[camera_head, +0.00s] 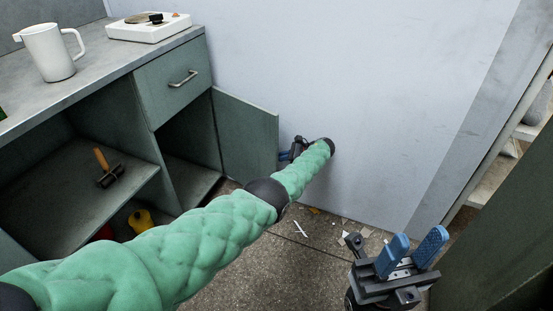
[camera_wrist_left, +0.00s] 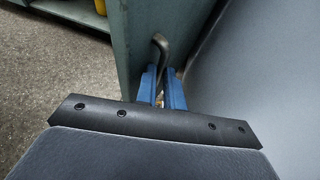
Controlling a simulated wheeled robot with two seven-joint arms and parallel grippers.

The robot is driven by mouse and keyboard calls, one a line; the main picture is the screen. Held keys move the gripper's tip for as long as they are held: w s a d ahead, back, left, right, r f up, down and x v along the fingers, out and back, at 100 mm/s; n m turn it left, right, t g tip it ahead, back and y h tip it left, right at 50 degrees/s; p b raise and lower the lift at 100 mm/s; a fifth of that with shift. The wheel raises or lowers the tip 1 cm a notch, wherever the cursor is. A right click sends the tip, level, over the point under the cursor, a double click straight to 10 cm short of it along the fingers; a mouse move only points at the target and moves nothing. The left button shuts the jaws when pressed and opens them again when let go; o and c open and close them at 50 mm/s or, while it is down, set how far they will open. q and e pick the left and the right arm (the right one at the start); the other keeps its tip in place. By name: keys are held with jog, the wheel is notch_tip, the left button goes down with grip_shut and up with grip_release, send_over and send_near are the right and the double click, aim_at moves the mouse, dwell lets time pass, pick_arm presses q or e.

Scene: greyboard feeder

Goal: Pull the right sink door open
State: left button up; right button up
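The right sink door (camera_head: 247,134) is a grey-green panel that stands swung out from the cabinet, with the dark compartment (camera_head: 190,143) beside it uncovered. My left gripper (camera_head: 290,152) is on the far side of this door, partly hidden by it. In the left wrist view, the door (camera_wrist_left: 155,22) runs along the top, and its curved metal handle (camera_wrist_left: 160,43) reaches down between the blue fingers of my left gripper (camera_wrist_left: 162,88). These fingers are close together around the handle; the exact contact is partly hidden. My right gripper (camera_head: 411,252) is open and empty, low at the right.
A white jug (camera_head: 48,52) and a white hotplate (camera_head: 150,27) stand on the counter (camera_head: 90,72). A hammer (camera_head: 106,170) lies on the left shelf. The pale wall (camera_head: 370,100) is close behind my left gripper. Debris (camera_head: 300,228) lies on the floor.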

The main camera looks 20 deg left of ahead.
pick_arm(q)
jog(key=v, duration=0.7)
jog(key=shift+r, duration=0.3)
jog(key=shift+s+f, duration=0.15)
